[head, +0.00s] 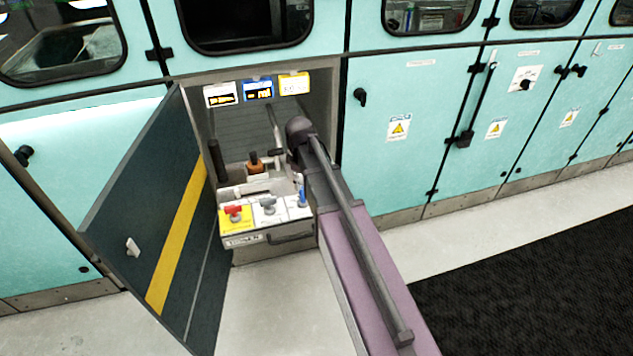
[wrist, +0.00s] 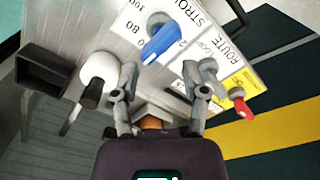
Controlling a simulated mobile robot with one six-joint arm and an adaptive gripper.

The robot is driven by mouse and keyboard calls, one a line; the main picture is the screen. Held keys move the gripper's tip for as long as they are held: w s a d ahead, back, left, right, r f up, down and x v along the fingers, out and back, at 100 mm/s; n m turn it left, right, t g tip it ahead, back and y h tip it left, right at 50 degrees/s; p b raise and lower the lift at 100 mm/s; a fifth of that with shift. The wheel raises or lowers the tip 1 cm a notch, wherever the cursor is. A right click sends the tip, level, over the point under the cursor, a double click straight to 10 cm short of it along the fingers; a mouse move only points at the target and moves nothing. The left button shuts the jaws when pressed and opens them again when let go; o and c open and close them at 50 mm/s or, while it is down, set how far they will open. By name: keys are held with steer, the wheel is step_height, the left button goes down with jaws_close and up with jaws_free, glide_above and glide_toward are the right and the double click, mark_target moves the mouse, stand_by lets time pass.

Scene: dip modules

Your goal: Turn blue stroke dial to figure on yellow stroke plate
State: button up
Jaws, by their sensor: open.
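The blue stroke dial (wrist: 163,42) sits on a white plate marked STROKE in the wrist view, its pointer slanting down-left. In the head view the blue dial (head: 302,196) is at the right end of the control panel. My gripper (wrist: 160,76) is open, its fingers spread below the blue dial and apart from it. Nothing is held. In the head view I cannot clearly make out the gripper. The yellow stroke plate (head: 294,83) hangs at the recess top, right of a blue plate (head: 258,89) and a white plate (head: 220,95). Its figure is too small to read.
A red dial (head: 233,213) and a grey dial (head: 268,205) sit left of the blue one. A white knob (wrist: 98,70) stands left of my fingers. An open dark door (head: 150,225) flanks the recess. Floor in front is clear.

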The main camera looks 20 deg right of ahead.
steer(key=shift+r+p, duration=4.15)
steer(key=shift+r, duration=0.35)
steer(key=s+r+m+p, duration=0.3)
steer(key=s+m, duration=0.5)
steer(key=s, duration=0.8)
steer(key=shift+m, duration=0.3)
steer(key=o, duration=0.5)
steer(key=shift+o, duration=0.5)
steer(key=shift+w, duration=0.15)
steer(key=n+b, duration=0.3)
steer(key=n, duration=1.4)
glide_above(302, 191)
step_height(302, 191, down, 3)
steer(key=shift+f, duration=0.15)
steer(key=shift+f+b, duration=0.2)
steer(key=shift+b, duration=0.15)
